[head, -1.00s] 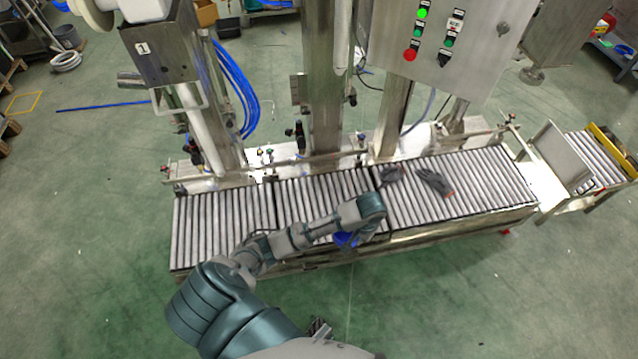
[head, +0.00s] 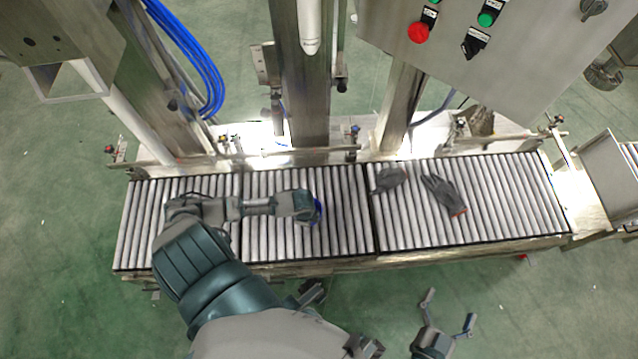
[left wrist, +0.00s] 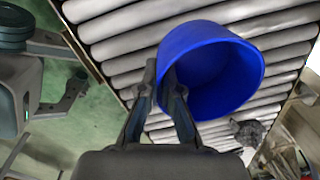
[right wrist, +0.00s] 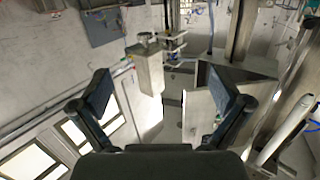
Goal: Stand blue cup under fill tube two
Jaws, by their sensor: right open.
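The blue cup (left wrist: 228,65) shows large in the left wrist view, its open mouth facing the camera. My left gripper (left wrist: 162,75) is shut on its wall, one finger inside the rim. In the head view the cup (head: 318,211) is a small blue patch beside my left gripper (head: 303,207), above the middle rollers; most of it is hidden. A white fill tube (head: 310,28) hangs by the middle post, farther back than the cup. I cannot read a number on it. My right gripper (head: 449,308) is open and empty, in front of the conveyor; its fingers (right wrist: 165,95) are wide apart.
The roller conveyor (head: 510,200) runs across the view, with two dark gloves (head: 441,194) right of the cup. Another white tube (head: 130,115) slants down at left. A control panel (head: 520,45) overhangs at upper right. Valves and a rail line the back edge.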

